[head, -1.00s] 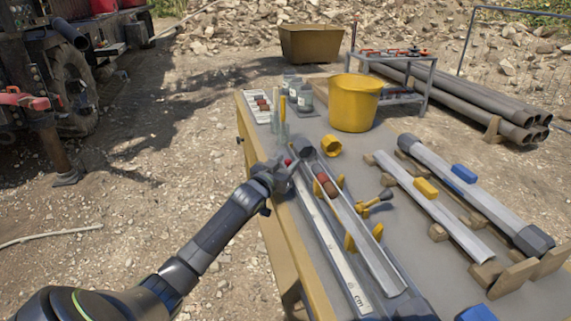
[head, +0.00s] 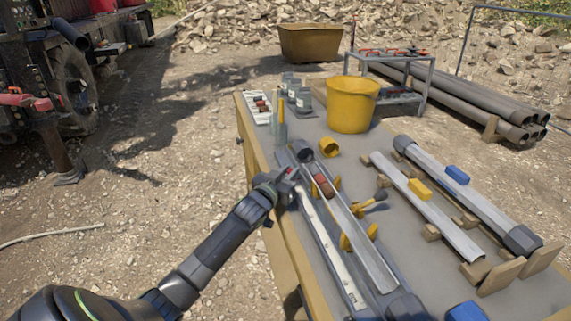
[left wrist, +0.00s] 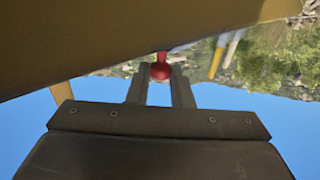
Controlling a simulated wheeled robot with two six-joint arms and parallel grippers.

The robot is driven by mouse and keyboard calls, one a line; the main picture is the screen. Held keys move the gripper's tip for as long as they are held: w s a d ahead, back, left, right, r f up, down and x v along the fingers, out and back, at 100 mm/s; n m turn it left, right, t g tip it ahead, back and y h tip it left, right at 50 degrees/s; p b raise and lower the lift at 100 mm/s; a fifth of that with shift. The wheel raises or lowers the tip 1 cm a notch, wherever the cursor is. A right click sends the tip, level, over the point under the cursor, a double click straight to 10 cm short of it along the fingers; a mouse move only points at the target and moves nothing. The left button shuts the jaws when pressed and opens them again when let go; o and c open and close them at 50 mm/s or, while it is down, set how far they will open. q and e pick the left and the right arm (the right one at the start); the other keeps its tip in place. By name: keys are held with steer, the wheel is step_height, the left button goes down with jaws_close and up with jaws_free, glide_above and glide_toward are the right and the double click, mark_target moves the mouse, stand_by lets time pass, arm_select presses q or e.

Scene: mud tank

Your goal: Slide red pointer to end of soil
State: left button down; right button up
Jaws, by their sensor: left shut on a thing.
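The red pointer (head: 291,170) shows as a small red spot at my left gripper (head: 287,176), at the far part of the white ruler (head: 330,245). In the left wrist view its round red knob (left wrist: 160,71) sits between the two fingers of my left gripper (left wrist: 160,88), which is shut on it. The reddish-brown soil (head: 323,186) lies in the far part of an open half-tube (head: 362,243), right of the ruler. The pointer is beside the soil's far portion. My fingers hide most of the pointer. My right gripper is not in view.
A yellow bucket (head: 351,104), bottles and a sample tray (head: 259,108) stand at the table's back. A yellow-handled tool (head: 370,203) lies right of the half-tube. Other tubes on wooden blocks (head: 432,232) lie further right. Open ground lies left of the table.

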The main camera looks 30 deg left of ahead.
arm_select(q)
steer(key=s+d+p, duration=0.1)
steer(key=s+d, duration=0.1)
steer(key=d, duration=0.1)
steer(key=s+d+p, duration=0.1)
steer(key=s+d, duration=0.2)
steer(key=s+d+p, duration=0.2)
steer(key=s+d, duration=0.1)
steer(key=shift+d, duration=0.15)
steer(key=c, duration=1.3)
jaws_free()
steer(key=s+d+b, duration=0.1)
steer(key=s, duration=1.6)
steer(key=shift+s+d, duration=0.15)
